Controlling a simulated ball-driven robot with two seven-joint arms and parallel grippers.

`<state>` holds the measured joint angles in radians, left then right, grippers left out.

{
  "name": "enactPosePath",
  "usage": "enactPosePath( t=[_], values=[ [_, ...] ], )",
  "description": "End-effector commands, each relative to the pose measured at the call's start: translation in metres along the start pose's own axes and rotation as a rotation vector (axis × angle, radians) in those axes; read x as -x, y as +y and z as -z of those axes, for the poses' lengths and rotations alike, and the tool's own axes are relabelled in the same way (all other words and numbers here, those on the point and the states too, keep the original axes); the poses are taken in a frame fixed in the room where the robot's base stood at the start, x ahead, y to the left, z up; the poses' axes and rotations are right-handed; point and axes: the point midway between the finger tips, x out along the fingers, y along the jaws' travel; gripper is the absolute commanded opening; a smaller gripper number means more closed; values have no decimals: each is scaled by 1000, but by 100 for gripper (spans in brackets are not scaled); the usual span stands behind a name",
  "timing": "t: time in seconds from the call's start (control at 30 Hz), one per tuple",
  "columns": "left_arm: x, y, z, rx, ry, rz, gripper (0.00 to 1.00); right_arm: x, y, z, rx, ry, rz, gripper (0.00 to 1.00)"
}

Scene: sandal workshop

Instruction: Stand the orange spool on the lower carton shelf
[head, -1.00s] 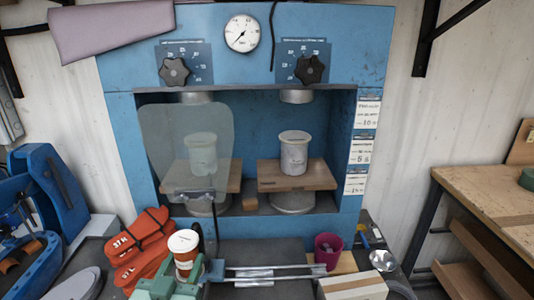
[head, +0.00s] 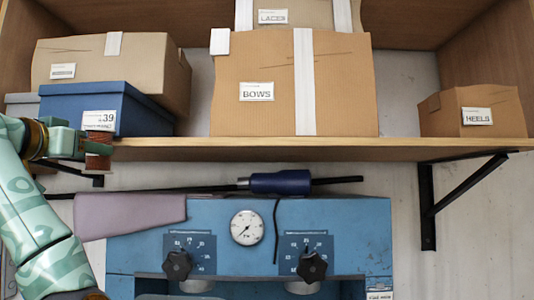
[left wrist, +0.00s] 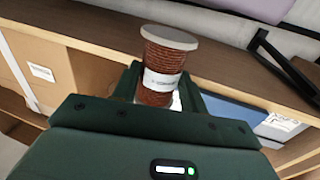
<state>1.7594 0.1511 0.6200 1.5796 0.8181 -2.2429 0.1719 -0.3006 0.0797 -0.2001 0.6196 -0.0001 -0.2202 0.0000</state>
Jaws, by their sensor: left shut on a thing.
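The orange spool (head: 98,152) is in my left gripper (head: 88,147), at the left of the head view, in front of the wooden carton shelf's (head: 300,150) front edge. In the left wrist view the spool (left wrist: 163,72) has a pale rim, brownish-orange thread and a white label. It sits between the two dark green fingers of my left gripper (left wrist: 158,95), which is shut on it. Whether the spool touches the shelf I cannot tell. My right gripper is not in view.
On the shelf stand a blue box (head: 100,105) behind the spool, a brown carton (head: 140,75), a BOWS carton (head: 340,90) and a HEELS carton (head: 470,112). Bare shelf shows between BOWS and HEELS. A dark rod with a blue grip (head: 280,182) lies below, above the blue press (head: 220,215).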

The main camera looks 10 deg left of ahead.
Motion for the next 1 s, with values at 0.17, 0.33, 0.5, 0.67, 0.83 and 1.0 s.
enactPosePath(
  t=[0.17, 0.33, 0.5, 0.67, 0.83, 1.0],
  values=[
    [30, 10, 69, -1, 7, -212, 18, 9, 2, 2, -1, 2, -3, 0],
    [46, 21, 99, -1, 1, -322, 18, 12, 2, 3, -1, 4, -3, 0],
    [48, 24, 105, 1, -4, -346, 18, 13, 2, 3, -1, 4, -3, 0],
    [22, 33, 108, 2, -9, -345, 18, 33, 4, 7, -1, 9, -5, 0],
    [-28, 51, 111, 3, -10, -344, 18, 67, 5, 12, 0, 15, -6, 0],
    [-68, 65, 109, 2, -7, -344, 18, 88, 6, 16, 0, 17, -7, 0]
  ],
)
